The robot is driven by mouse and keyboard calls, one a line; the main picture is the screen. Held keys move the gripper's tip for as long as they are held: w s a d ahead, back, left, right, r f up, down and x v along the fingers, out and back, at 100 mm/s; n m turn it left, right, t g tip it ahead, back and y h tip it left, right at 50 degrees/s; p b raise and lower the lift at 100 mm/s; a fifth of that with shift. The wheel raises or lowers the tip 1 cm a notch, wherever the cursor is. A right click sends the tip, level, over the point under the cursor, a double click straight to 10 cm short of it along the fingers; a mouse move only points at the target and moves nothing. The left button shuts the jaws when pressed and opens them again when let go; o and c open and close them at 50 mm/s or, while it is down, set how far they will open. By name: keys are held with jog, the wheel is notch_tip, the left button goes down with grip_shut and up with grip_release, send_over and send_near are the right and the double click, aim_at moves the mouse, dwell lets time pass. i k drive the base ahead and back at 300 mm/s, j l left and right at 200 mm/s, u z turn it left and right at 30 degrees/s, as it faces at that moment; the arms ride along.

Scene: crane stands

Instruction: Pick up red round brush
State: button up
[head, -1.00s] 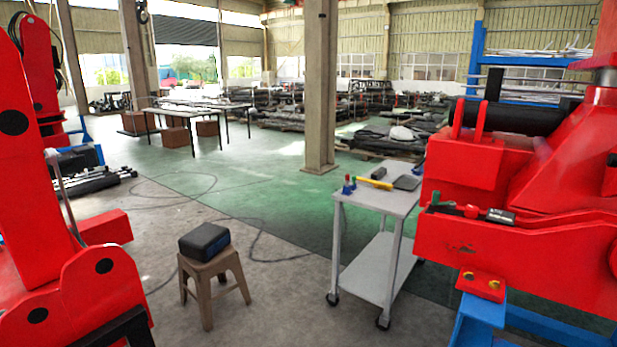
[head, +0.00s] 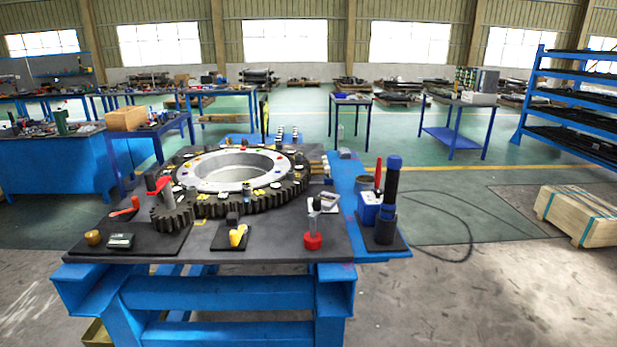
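In the head view, a small object with a round red base (head: 313,241) and a pale upright stem stands near the front edge of the blue-framed workbench (head: 280,249). It looks like the red round brush, but it is too small to be sure. Another red tool (head: 124,208) lies at the left of the bench top, and a red-topped tool (head: 160,186) stands beside the gear. My gripper is not in view.
A large toothed gear ring (head: 182,216) fills the bench middle. Right of the red-based object stands a dark cylinder with a blue top (head: 391,190), beside a blue box (head: 368,212). A wooden crate (head: 585,222) sits on the floor at right. Floor before the bench is partly clear.

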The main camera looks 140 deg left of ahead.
aim_at(379, 166)
jog(key=u, duration=2.3)
jog(key=j+u, duration=0.1)
jog(key=u, duration=0.35)
jog(key=i+u, duration=0.15)
jog(key=u, duration=0.35)
jog(key=i+j+u, duration=0.1)
jog(key=u, duration=0.35)
jog(key=i+u, duration=0.1)
jog(key=u, duration=0.35)
jog(key=i+l+u, duration=0.1)
jog(key=i, duration=0.35)
jog(key=l+u, duration=0.1)
jog(key=u, duration=0.25)
jog(key=i+l+u, duration=0.2)
jog(key=l+u, duration=0.15)
jog(key=i+l+u, duration=0.1)
jog(key=l+u, duration=0.3)
jog(key=i+l, duration=0.1)
jog(key=l, duration=0.35)
jog(key=i+l+u, duration=0.1)
jog(key=l, duration=0.85)
jog(key=i+u, duration=0.05)
